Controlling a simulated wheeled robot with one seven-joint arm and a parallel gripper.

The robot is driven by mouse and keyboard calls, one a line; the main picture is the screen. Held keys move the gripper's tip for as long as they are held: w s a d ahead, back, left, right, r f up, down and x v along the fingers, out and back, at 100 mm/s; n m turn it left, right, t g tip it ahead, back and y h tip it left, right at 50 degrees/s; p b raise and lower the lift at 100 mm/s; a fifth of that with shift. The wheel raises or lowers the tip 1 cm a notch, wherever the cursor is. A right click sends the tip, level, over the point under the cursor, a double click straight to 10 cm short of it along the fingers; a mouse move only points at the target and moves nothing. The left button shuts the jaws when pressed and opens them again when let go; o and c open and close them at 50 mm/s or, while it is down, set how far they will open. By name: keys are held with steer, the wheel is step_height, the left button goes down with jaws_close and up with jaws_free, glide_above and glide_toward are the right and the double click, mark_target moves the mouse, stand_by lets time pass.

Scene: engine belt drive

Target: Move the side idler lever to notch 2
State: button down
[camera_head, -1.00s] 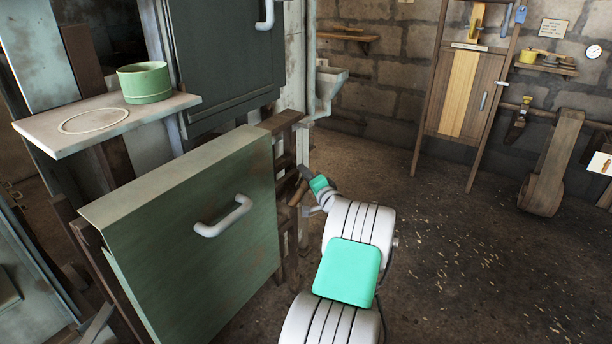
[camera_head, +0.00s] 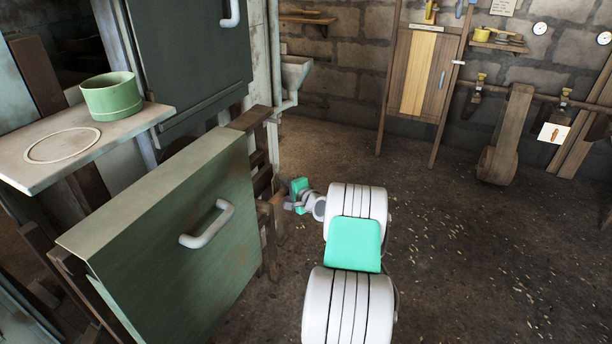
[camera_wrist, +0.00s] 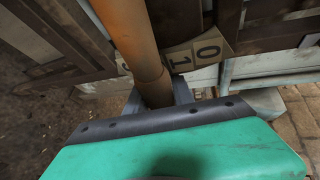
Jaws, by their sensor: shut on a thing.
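The side idler lever (camera_wrist: 135,35) is a brown-orange round bar, running from the top of the wrist view down between my gripper's fingers. My gripper (camera_wrist: 160,92) is shut on it. In the head view, my gripper (camera_head: 286,207) is at the right end of the green cabinet, and only a small brown piece of the lever (camera_head: 276,202) shows. Behind the lever in the wrist view are pale number plates, "0" (camera_wrist: 208,50) and "1" (camera_wrist: 180,60). A pale edge of another plate shows left of the lever; its mark is hidden, and the notches are not clear.
The green cabinet (camera_head: 165,240) with a white handle (camera_head: 207,224) stands left of my arm. A shelf (camera_head: 150,118) holds a green ring-shaped pot (camera_head: 112,95). A wooden cabinet (camera_head: 418,75) stands at the back wall. The floor (camera_head: 470,230) to the right is open.

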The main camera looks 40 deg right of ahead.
steer(key=shift+f, duration=0.15)
steer(key=c, duration=1.1)
jaws_free()
steer(key=p+v, duration=0.1)
steer(key=v, duration=0.7)
